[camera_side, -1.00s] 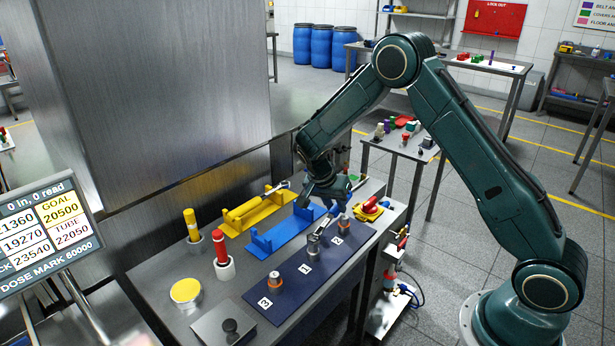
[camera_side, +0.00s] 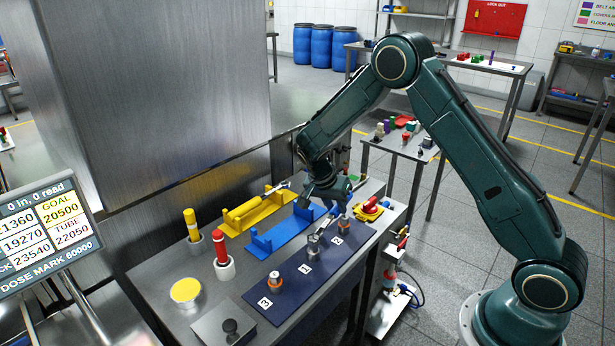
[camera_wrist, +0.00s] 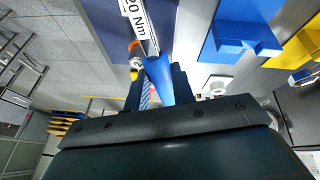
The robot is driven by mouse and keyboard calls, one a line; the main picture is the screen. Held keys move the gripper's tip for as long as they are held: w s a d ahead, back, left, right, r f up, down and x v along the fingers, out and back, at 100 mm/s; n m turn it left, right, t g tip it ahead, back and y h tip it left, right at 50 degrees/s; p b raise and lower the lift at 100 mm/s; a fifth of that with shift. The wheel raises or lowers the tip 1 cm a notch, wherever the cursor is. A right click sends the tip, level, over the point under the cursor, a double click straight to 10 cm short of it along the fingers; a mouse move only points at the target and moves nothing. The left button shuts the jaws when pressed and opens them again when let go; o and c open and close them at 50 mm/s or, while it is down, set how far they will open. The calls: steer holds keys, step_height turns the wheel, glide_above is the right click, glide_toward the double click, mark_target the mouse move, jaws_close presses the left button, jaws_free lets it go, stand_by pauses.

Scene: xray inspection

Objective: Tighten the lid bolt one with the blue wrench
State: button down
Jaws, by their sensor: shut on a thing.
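The blue wrench (camera_wrist: 158,78) is in my gripper (camera_wrist: 158,92), its blue handle between the two fingers in the wrist view. Its metal shaft carries a white "20 Nm" label and runs out of the top of that view. In the side view my gripper (camera_side: 328,196) is above the dark blue mat, near bolt two. The wrench's metal end reaches down-left to lid bolt one (camera_side: 313,243), beside the label "1". Whether the head is fully seated on the bolt is too small to tell. Bolt two (camera_side: 343,224) and bolt three (camera_side: 275,281) have orange rings.
A blue holder (camera_side: 285,237) and a yellow holder (camera_side: 255,210) with a wrench lie behind the mat (camera_side: 295,292). Red and yellow cylinders stand left. A red button (camera_side: 370,205) is at right.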

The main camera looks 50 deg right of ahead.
steer(key=shift+f, duration=0.1)
steer(key=shift+r, duration=0.25)
stand_by(0.6)
steer(key=shift+w+a, duration=0.1)
steer(key=shift+f, duration=0.3)
stand_by(1.0)
steer(key=shift+r, duration=0.45)
steer(key=shift+r, duration=2.35)
